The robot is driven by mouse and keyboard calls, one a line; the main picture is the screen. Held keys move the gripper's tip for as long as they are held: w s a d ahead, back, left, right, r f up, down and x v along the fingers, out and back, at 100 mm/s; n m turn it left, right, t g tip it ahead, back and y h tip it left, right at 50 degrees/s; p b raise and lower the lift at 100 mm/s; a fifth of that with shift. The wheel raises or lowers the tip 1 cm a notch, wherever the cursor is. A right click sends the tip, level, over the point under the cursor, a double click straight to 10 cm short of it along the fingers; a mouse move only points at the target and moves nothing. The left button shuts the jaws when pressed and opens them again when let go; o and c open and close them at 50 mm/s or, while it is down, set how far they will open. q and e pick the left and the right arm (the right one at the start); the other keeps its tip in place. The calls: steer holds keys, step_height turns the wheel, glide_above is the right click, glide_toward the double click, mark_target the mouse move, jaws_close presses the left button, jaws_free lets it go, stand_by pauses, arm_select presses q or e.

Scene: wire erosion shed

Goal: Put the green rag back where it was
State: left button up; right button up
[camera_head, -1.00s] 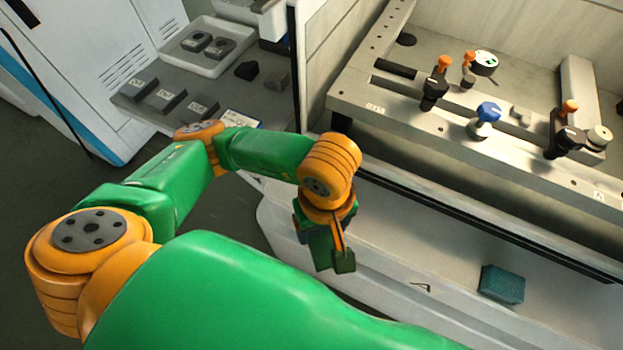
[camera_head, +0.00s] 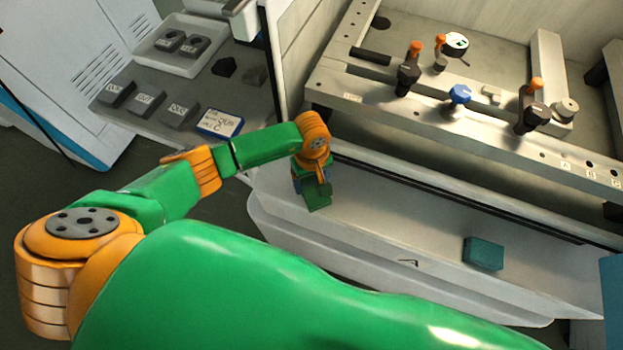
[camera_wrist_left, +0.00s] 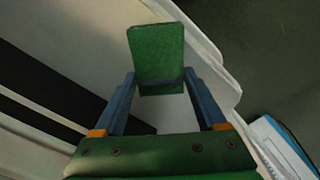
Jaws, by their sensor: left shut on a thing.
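The green rag (camera_wrist_left: 157,50) is a flat, roughly rectangular piece held upright between the two blue-grey fingers of my left gripper (camera_wrist_left: 160,85) in the left wrist view. My left gripper (camera_head: 311,180) is shut on it. In the head view the rag (camera_head: 318,197) hangs at the gripper's end, over the left part of the pale machine ledge (camera_head: 360,225). I cannot tell whether it touches the ledge. My right gripper is not in view.
A teal block (camera_head: 483,253) lies on the ledge to the right, with free room between. The machine bed with orange-topped clamps (camera_head: 408,75) and a blue knob (camera_head: 460,95) rises behind. A grey side table (camera_head: 200,95) holds a tray, labelled blocks and a label card (camera_head: 220,123).

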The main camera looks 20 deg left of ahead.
mark_target(311, 185)
arm_select(q)
steer(key=shift+f, duration=0.2)
steer(key=o, duration=1.1)
steer(key=shift+o, duration=0.2)
steer(key=shift+r, duration=0.35)
step_height(311, 185, up, 12)
steer(key=b, duration=0.1)
steer(key=shift+f, duration=0.1)
